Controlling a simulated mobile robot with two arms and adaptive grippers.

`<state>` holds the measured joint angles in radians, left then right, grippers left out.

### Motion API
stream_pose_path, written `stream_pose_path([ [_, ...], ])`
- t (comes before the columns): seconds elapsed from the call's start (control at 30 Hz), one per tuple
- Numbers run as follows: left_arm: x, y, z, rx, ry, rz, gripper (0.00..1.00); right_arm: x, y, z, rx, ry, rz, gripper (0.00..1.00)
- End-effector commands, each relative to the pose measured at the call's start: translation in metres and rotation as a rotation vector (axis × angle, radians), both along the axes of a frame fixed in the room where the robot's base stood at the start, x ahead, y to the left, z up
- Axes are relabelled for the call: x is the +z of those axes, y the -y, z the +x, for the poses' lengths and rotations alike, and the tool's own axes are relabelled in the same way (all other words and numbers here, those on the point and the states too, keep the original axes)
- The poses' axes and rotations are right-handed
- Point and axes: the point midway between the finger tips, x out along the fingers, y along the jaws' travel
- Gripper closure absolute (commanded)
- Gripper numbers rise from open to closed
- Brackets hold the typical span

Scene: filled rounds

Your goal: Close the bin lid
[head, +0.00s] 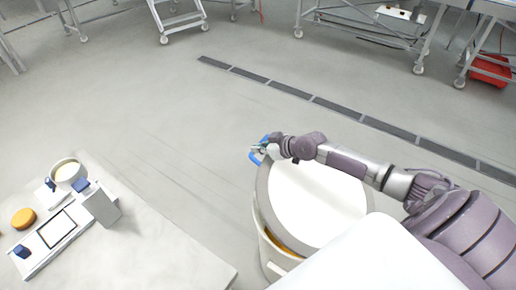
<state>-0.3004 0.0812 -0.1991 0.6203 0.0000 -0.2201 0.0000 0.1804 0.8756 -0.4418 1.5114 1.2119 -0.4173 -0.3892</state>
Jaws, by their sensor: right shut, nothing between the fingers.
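The bin (270,262) is a cream round tub standing on the floor right of the table. Its lid (310,195) is a white disc with a grey rim, lying over the bin's mouth. A strip of orange shows between the lid's edge and the bin wall at the near left, so the lid does not look flush there. A blue handle (257,160) sticks out at the lid's far left edge. My right gripper (256,148) is shut and empty at this handle; I cannot tell whether it touches it. My left gripper is out of view.
A table (150,240) at the lower left carries a white scale (48,243), a pale bowl (68,172) and an orange round (23,218). A floor drain (330,106) crosses behind. Steel racks and a red crate (490,70) stand farther back. Open floor lies left of the bin.

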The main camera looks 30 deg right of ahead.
Motion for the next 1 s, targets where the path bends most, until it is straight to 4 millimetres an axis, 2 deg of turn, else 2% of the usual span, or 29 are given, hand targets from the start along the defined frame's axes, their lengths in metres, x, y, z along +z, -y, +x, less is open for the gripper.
stream_pose_path([
  [0.47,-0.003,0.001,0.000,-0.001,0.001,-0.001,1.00,-0.009,-0.001,0.003,-0.001,-0.005,-0.001,1.00],
  [0.57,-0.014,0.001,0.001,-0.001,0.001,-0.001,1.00,-0.027,-0.004,0.009,0.000,-0.034,-0.012,1.00],
  [0.8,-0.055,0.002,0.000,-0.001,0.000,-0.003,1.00,-0.097,-0.013,0.032,-0.001,-0.165,-0.067,1.00],
  [1.0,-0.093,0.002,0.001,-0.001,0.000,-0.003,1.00,-0.151,-0.017,0.042,-0.002,-0.245,-0.101,1.00],
])
